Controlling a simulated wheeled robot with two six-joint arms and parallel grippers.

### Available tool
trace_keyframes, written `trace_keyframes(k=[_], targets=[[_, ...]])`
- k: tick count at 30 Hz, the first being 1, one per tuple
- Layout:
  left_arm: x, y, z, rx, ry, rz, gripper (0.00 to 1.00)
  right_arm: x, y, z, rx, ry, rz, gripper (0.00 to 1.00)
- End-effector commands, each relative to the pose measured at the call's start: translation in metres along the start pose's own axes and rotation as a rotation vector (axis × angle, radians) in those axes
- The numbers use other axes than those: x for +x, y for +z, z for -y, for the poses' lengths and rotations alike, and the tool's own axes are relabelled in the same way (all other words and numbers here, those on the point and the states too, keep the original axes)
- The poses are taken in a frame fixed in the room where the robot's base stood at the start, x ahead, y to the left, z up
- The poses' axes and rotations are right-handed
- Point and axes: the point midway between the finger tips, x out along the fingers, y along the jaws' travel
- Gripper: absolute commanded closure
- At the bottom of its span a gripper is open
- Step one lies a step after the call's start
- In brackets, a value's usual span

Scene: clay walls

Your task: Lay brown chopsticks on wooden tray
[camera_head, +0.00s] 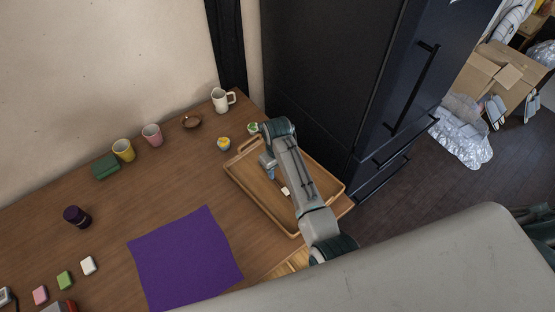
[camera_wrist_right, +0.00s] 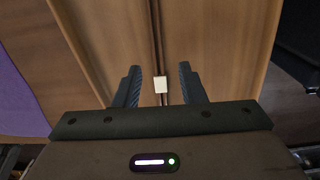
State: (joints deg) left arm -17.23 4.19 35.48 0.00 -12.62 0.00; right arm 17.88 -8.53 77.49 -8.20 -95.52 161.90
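The wooden tray (camera_head: 240,183) lies at the right end of the table, with my right arm reaching over it. My right gripper (camera_head: 269,172) points down over the tray's left part. In the right wrist view my right gripper (camera_wrist_right: 160,85) is open, its fingers apart. Thin brown chopsticks (camera_wrist_right: 156,35) run lengthwise between the fingers, with a small white piece (camera_wrist_right: 160,84) across them. Neither finger visibly touches them. The white piece also shows over the tray in the head view (camera_head: 285,191). The chopsticks are hard to make out there. My left gripper is not in view.
A purple cloth (camera_head: 185,258) lies left of the tray. Small cups (camera_head: 224,143) and a white mug (camera_head: 221,100) stand behind the tray. Yellow (camera_head: 123,149) and pink (camera_head: 152,135) cups stand further left. A dark fridge (camera_head: 330,75) rises behind and right of the tray.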

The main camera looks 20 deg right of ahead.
Motion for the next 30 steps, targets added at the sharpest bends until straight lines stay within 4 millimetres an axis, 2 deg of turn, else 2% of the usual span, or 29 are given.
trace_keyframes(k=[6, 12, 30], targets=[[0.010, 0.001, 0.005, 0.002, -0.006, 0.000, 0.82, -0.045, 0.001, 0.000, 0.001, -0.001, 0.004, 0.63], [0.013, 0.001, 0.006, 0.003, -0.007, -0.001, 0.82, -0.069, 0.001, 0.000, 0.000, 0.000, 0.002, 0.63], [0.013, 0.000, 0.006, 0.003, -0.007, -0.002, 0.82, -0.074, 0.000, 0.000, 0.000, 0.000, -0.001, 0.63]])
